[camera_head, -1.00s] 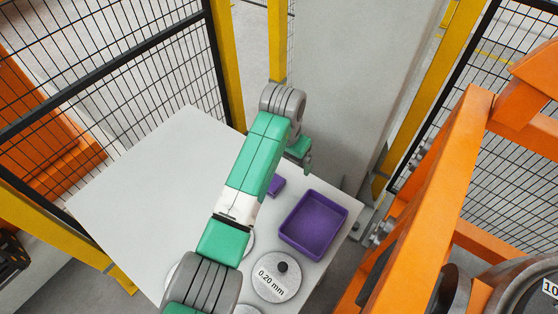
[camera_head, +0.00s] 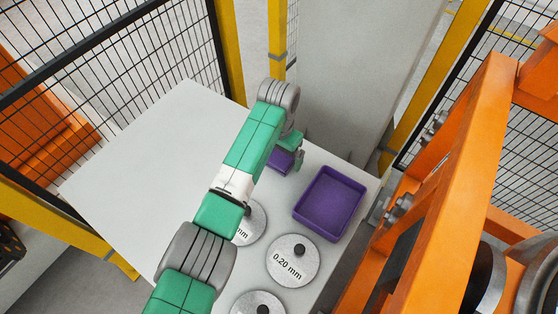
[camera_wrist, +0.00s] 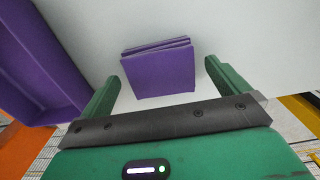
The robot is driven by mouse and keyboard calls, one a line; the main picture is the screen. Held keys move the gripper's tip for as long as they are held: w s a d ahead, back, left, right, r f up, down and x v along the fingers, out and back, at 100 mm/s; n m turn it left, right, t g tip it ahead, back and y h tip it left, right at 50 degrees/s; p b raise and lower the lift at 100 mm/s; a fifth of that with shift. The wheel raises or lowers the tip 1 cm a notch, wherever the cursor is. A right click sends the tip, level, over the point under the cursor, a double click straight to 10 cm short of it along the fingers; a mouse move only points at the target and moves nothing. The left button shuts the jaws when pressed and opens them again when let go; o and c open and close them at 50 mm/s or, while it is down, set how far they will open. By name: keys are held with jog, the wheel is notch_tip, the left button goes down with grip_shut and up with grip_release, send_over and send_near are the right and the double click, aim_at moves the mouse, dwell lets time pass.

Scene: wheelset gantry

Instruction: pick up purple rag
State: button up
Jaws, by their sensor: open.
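The purple rag (camera_wrist: 160,72) is a folded, square stack lying on the white table, in the upper middle of the wrist view. In the head view the rag (camera_head: 281,161) shows partly, beside my arm and left of the purple tray. My gripper (camera_wrist: 165,84) is open, with its green fingers apart on either side of the rag's near part in the wrist view. I cannot tell how high the fingertips are above the table. In the head view my gripper (camera_head: 297,160) is near the rag, partly hidden by my arm.
A purple tray (camera_head: 329,232) stands right of the rag; its wall also shows at the left of the wrist view (camera_wrist: 38,60). Round discs with knobs, one marked 0.20 mm (camera_head: 291,270), lie nearer. An orange frame (camera_head: 440,170) stands right. The table's left part (camera_head: 150,160) is clear.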

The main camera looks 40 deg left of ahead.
aim_at(279, 155)
jog(key=shift+f, duration=0.7)
jog(key=shift+r, duration=0.15)
jog(key=c, duration=1)
notch_tip(279, 155, up, 10)
jog(key=p, duration=0.3)
jog(key=shift+p, duration=0.4)
